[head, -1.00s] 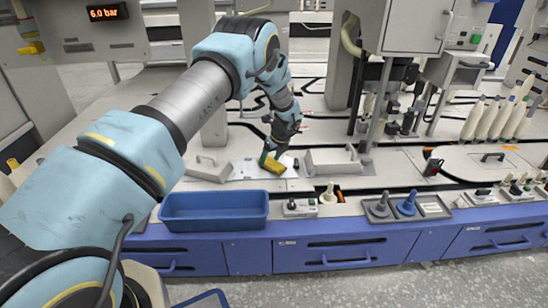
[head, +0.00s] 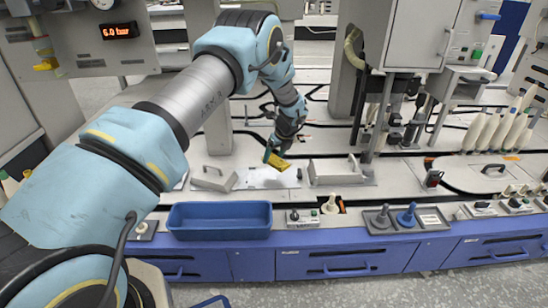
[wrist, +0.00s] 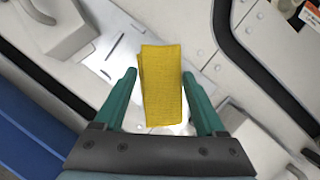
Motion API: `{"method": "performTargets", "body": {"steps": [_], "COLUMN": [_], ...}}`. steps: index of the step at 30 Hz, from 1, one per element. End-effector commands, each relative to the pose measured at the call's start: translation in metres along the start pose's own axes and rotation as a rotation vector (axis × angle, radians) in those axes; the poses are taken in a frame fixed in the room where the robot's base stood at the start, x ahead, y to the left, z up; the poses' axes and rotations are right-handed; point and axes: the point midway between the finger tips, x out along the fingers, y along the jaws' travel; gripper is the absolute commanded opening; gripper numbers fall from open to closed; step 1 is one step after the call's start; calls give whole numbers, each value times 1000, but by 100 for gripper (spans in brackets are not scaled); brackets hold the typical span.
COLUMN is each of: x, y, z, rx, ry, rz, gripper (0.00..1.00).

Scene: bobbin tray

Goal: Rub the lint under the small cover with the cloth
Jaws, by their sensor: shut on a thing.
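My gripper (head: 276,152) is shut on a folded yellow cloth (head: 278,162). In the wrist view the cloth (wrist: 162,85) sits between the two green fingers of my gripper (wrist: 161,88). The cloth is over the far part of a bright plate (head: 262,180) set in the bench top, seemingly just above it. A small grey cover with a handle (head: 213,179) lies left of the plate. A larger grey cover with a handle (head: 340,174) lies to its right. I cannot make out lint for certain; the cloth hides part of the plate.
A blue tray (head: 220,222) stands at the bench's front edge, in front of the plate. Knobs and a small switch box (head: 303,218) are to its right. A grey post (head: 218,130) rises behind the small cover. White bobbins (head: 495,132) stand at the far right.

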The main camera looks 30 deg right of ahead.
Motion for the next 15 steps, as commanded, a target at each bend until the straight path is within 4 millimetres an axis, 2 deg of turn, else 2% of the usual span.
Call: {"method": "performTargets", "body": {"steps": [8,15], "x": [-1,-20], "y": [0,1], "z": [0,8], "rx": [0,0], "ry": [0,0], "rz": [0,0], "gripper": [0,0]}}
